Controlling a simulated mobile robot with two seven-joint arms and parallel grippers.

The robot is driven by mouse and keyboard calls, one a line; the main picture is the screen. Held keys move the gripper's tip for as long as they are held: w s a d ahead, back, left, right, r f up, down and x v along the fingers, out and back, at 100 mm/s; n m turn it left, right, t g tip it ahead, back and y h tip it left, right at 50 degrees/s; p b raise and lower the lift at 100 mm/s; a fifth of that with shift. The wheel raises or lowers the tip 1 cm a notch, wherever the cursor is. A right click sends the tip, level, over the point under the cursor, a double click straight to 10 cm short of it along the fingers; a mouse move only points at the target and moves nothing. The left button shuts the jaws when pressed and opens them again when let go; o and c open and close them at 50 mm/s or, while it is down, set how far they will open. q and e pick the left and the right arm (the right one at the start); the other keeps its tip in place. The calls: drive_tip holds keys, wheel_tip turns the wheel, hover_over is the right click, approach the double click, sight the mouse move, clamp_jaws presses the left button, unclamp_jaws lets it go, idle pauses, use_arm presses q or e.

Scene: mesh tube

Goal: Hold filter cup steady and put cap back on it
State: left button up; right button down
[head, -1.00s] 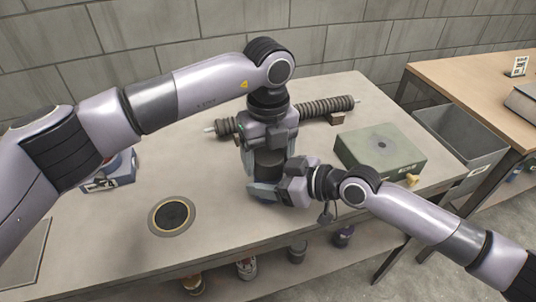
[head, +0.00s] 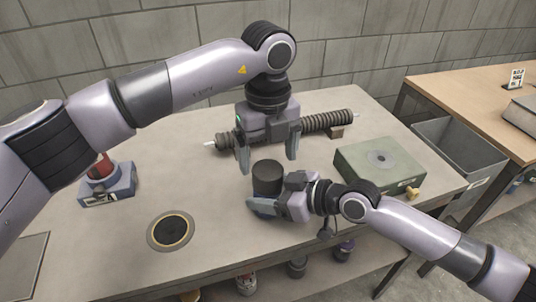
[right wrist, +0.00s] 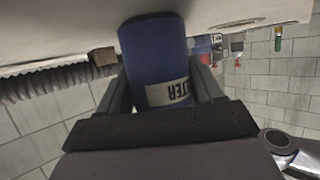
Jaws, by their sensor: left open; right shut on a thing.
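The filter cup (right wrist: 155,60) is a blue cylinder with a pale label, seen upside down in the right wrist view. My right gripper (right wrist: 160,88) is shut on its sides, one finger on each side. In the head view my right gripper (head: 264,206) is low at the table and hides most of the cup. The black cap (head: 267,176) sits upright on top, directly over the held cup; its seam with the cup is hidden. My left gripper (head: 268,158) is open above the cap, its fingers spread left and right of it and pointing down.
A dark ringed disc (head: 170,230) lies front left. A blue-grey block with a red part (head: 107,185) stands at left. A ribbed mesh tube (head: 326,121) lies behind. A green box (head: 380,164) and a grey bin (head: 458,150) are at right.

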sight(267, 168)
use_arm(q)
drive_tip(key=shift+r+n, duration=1.7)
drive_tip(key=shift+r, duration=0.05)
drive_tip(key=shift+f, duration=0.15)
drive_tip(key=shift+a+f, duration=0.1)
drive_tip(key=shift+f, duration=3.8)
drive_tip(key=c, duration=1.1)
drive_tip(key=shift+m, duration=1.7)
